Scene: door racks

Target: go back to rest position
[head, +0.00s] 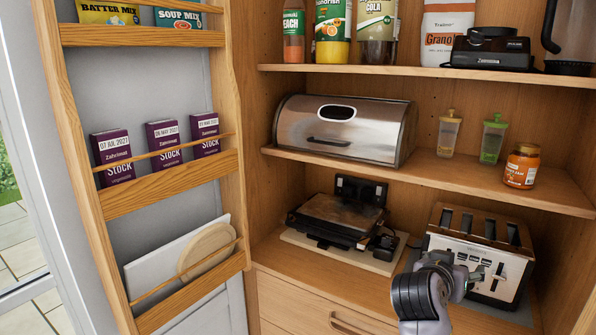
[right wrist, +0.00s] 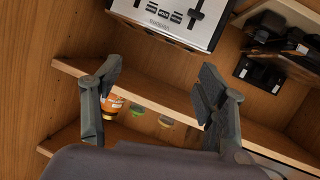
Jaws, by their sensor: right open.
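My right gripper (head: 474,274) is in front of the silver and black toaster (head: 480,258) at the lower right of the head view. In the right wrist view my right gripper (right wrist: 160,82) has its two fingers spread wide with nothing between them. The toaster also shows at the top of that view (right wrist: 172,18), turned over by the camera's angle. In the head view the arm hides part of the toaster's lower left front. Whether a finger touches the toaster cannot be told. My left gripper is not in view.
The open door rack (head: 170,184) at the left holds purple stock boxes (head: 163,142) and boards. A contact grill (head: 338,215) stands left of the toaster. Above are a bread bin (head: 342,130), an orange-labelled jar (head: 521,166) and shelf edges (head: 430,177). A drawer (head: 310,300) is below.

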